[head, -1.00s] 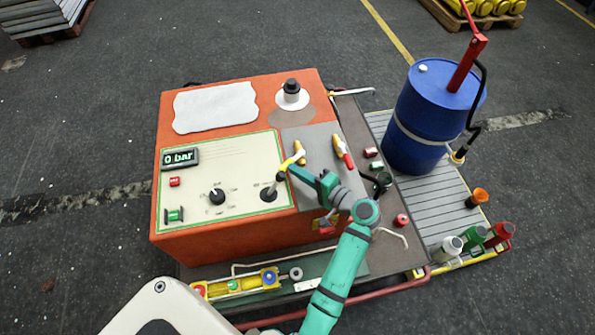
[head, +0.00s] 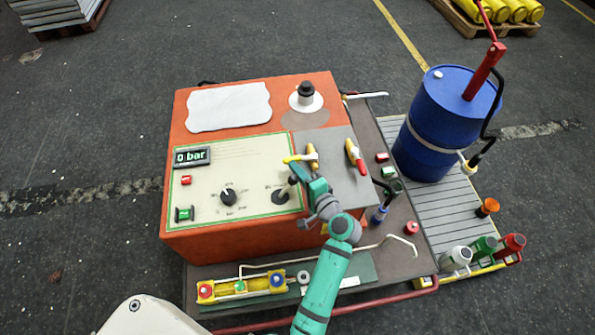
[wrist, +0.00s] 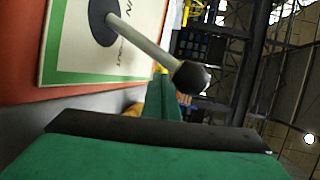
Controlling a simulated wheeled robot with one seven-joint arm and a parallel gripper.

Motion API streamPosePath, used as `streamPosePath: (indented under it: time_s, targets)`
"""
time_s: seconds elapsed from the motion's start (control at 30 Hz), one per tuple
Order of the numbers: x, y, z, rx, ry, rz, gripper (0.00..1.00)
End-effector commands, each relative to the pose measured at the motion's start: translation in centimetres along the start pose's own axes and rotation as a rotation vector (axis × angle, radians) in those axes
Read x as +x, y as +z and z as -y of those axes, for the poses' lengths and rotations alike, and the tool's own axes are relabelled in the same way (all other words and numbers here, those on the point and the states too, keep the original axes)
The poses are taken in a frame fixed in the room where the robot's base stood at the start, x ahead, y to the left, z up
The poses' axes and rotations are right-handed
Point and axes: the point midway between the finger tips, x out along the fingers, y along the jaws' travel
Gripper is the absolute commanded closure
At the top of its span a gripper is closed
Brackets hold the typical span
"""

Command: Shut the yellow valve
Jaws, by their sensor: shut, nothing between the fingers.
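The yellow valve (head: 312,156) stands on the grey plate at the right of the orange machine. Its yellow lever (head: 293,158) points left, roughly crosswise to the brass body and over the edge of the cream panel. My green gripper (head: 294,174) is shut and empty, just below the lever; I cannot tell whether it touches it. In the wrist view, a green finger with a dark pad (wrist: 165,133) fills the bottom. A small yellow-orange patch (wrist: 134,110) shows behind it, likely part of the valve, mostly hidden.
A red-handled valve (head: 356,155) stands to the right, its lever along its body. A black selector knob (head: 280,196) is just below left of my gripper; a black-tipped lever (wrist: 190,77) is close in the wrist view. The display (head: 192,157) reads 0 bar. A blue drum (head: 440,130) stands right.

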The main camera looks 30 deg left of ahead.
Motion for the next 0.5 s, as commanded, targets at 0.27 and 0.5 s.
streamPosePath:
  time_s: [0.27, 0.5]
  targets:
    - [0.77, 0.18, 0.14, 0.0, 0.0, 0.0, 1.0]
    - [1.07, 0.34, 0.22, -0.001, 0.0, 0.003, 1.0]
